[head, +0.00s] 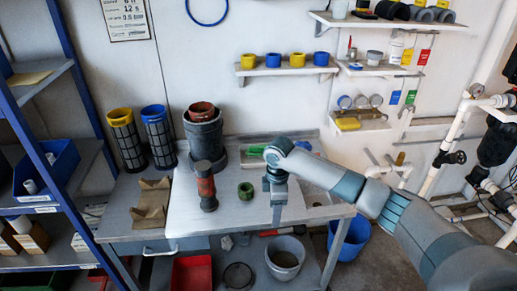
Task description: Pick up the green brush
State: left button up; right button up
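My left gripper is not in view.
Blue and yellow filter cartridges stand at left. A blue rack (75,75) edges the left side. White pipes are at right.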

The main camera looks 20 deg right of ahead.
aim_at(255, 150)
jog(key=i+l, duration=0.15)
jog(key=i, duration=0.3)
jog(key=i+l, duration=0.2)
jog(key=i, duration=0.25)
jog(key=i+l, duration=0.15)
jog(key=i, duration=0.3)
